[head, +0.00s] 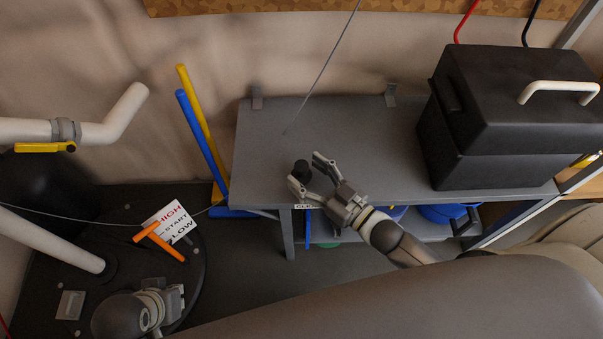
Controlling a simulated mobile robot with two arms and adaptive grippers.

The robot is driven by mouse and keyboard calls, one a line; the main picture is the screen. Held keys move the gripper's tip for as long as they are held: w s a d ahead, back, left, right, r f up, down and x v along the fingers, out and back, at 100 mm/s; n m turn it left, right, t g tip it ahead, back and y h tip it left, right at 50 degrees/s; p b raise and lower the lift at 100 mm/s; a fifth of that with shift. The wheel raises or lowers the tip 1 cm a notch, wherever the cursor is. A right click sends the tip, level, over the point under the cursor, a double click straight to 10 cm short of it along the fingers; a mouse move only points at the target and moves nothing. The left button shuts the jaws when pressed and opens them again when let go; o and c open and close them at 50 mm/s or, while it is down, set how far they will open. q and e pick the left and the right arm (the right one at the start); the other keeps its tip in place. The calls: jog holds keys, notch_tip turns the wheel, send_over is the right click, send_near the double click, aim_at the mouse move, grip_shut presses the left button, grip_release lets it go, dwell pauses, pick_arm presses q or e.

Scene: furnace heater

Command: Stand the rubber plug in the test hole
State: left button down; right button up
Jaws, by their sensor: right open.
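The black rubber plug (301,169) is a small dark piece on the grey bench, near its front left edge. My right gripper (305,172) is around it with its jaws open, one finger on each side. I cannot tell whether either finger touches the plug. My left gripper (176,300) is low at the left, over the dark round furnace top; its fingers do not show clearly. I cannot make out the test hole in this view.
The grey bench (350,140) carries a black toolbox (505,115) with a white handle at right. Blue and yellow bars (200,140) stand left of it. A HIGH/START/LOW card (172,221), an orange T-handle (160,242) and white pipes (50,240) are at left. The bench middle is clear.

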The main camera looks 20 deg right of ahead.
jog(key=shift+x, duration=1.15)
jog(key=c, duration=1)
